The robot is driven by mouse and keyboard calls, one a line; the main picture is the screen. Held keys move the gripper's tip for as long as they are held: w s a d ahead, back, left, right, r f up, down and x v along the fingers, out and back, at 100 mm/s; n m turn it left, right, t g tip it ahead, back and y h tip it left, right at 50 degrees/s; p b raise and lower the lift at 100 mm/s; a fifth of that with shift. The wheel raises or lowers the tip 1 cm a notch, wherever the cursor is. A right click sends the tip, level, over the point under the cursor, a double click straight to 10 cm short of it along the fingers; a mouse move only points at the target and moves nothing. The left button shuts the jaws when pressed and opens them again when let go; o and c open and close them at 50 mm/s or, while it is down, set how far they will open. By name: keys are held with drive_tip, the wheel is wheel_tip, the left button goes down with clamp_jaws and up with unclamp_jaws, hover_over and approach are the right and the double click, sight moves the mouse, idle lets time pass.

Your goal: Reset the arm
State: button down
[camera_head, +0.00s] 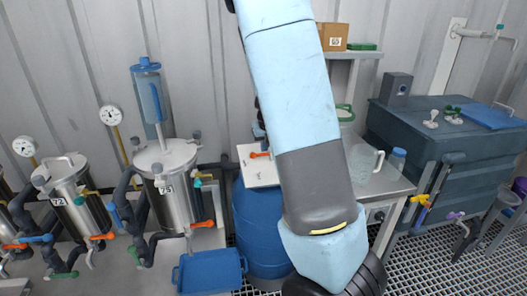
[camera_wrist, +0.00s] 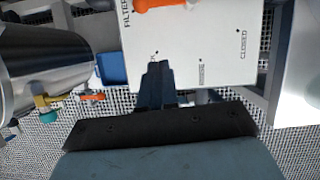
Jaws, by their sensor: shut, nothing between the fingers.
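My arm crosses the middle of the head view from top to bottom, light blue with a dark grey band. My gripper is hidden behind the arm there. In the wrist view my gripper (camera_wrist: 158,72) shows as dark fingers close together, shut and empty. Its tips overlap the lower part of a white labelled panel (camera_wrist: 200,45) with an orange handle (camera_wrist: 160,4). I cannot tell whether they touch it. In the head view this panel (camera_head: 256,168) stands above a blue barrel (camera_head: 257,225), left of my arm.
Steel vessels (camera_head: 180,195) with gauges, hoses and valves stand at left. A blue tray (camera_head: 210,270) is in front of the barrel. A side table (camera_head: 388,180) with a jug (camera_head: 364,162) and a dark tank (camera_head: 440,135) are at right. The floor is grating.

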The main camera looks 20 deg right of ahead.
drive_tip(key=s+a+r+n+y, duration=0.2)
drive_tip(key=s+a+r+n, duration=0.3)
drive_tip(key=s+r+n, duration=0.4)
drive_tip(key=s+a+r+n+y, duration=0.1)
drive_tip(key=s+a+r+n, duration=0.5)
drive_tip(key=n, duration=0.5)
drive_tip(key=s+a+r+n+h, duration=0.1)
drive_tip(key=s+r+n, duration=0.2)
drive_tip(key=s+n, duration=0.5)
drive_tip(key=s+a+r+n+t+h, duration=0.1)
drive_tip(key=s+r+n, duration=0.3)
drive_tip(key=s+n, duration=0.4)
drive_tip(key=shift+s+a+n, duration=0.2)
drive_tip(key=shift+s+n, duration=0.1)
drive_tip(key=shift+n, duration=0.7)
